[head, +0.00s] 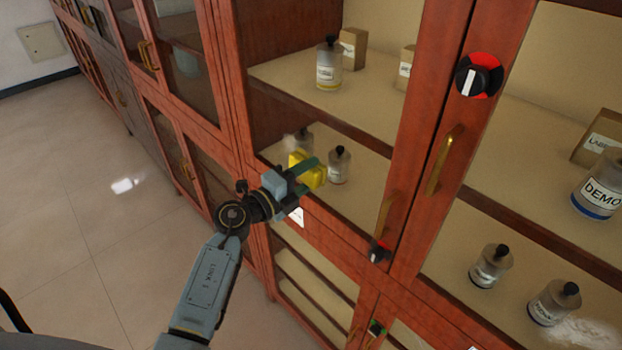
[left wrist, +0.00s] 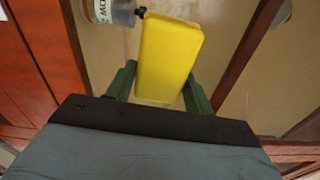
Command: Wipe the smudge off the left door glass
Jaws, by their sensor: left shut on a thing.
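My left gripper (head: 308,172) is shut on a yellow sponge (head: 318,179), held in front of the lower part of the left door glass (head: 360,125). In the left wrist view the sponge (left wrist: 170,55) sits between the green fingers. I cannot tell whether it touches the glass. A faint whitish smudge (head: 290,142) shows on the left door glass, just above and left of the sponge, partly hidden by it. My right gripper is not in view.
Bottles (head: 329,64) stand on shelves behind the glass. A whitish patch (head: 585,332) shows at the lower right. Open floor (head: 90,220) lies left.

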